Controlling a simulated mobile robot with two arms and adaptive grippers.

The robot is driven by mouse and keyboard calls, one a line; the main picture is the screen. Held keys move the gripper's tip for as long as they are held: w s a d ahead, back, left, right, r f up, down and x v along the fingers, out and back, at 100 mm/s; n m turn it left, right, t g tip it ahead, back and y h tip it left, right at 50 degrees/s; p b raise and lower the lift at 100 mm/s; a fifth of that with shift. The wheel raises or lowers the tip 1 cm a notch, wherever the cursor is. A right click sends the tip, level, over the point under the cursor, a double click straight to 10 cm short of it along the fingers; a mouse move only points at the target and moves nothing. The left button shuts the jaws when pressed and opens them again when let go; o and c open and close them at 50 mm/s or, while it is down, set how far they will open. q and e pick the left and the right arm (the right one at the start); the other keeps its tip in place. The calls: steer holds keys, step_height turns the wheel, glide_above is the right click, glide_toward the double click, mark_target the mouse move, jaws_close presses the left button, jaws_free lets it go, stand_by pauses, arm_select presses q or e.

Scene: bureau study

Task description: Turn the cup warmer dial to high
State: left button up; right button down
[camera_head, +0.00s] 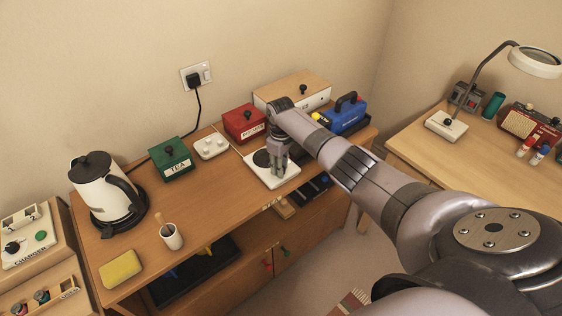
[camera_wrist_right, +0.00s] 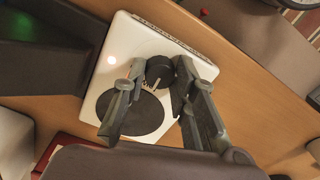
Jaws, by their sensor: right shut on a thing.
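The cup warmer (camera_head: 291,177) is a white square unit with a round black plate, on the wooden bureau top. In the right wrist view its white body (camera_wrist_right: 117,62) shows a small lit spot, the black plate (camera_wrist_right: 135,115) and a black dial (camera_wrist_right: 160,70) with a pale pointer mark. My right gripper (camera_head: 279,172) reaches down onto the warmer in the head view. In the right wrist view its two fingers (camera_wrist_right: 158,80) are shut on the dial, one on each side. The dial is hidden by the gripper in the head view. My left gripper is not in view.
A kettle (camera_head: 101,190), a white cup (camera_head: 172,238) and a yellow sponge (camera_head: 120,268) are farther left. A blue box (camera_head: 343,117) stands behind my right arm.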

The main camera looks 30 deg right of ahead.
steer(key=m+p, duration=0.1)
steer(key=m, duration=0.1)
steer(key=shift+r+m, duration=0.1)
steer(key=shift+m, duration=0.3)
steer(key=m+p, duration=0.1)
steer(key=m, duration=0.2)
steer(key=shift+m, duration=0.3)
steer(key=m+p, duration=0.1)
steer(key=m, duration=0.2)
steer(key=shift+m+p, duration=0.45)
steer(key=shift+m, duration=1.15)
steer(key=c, duration=1.3)
jaws_free()
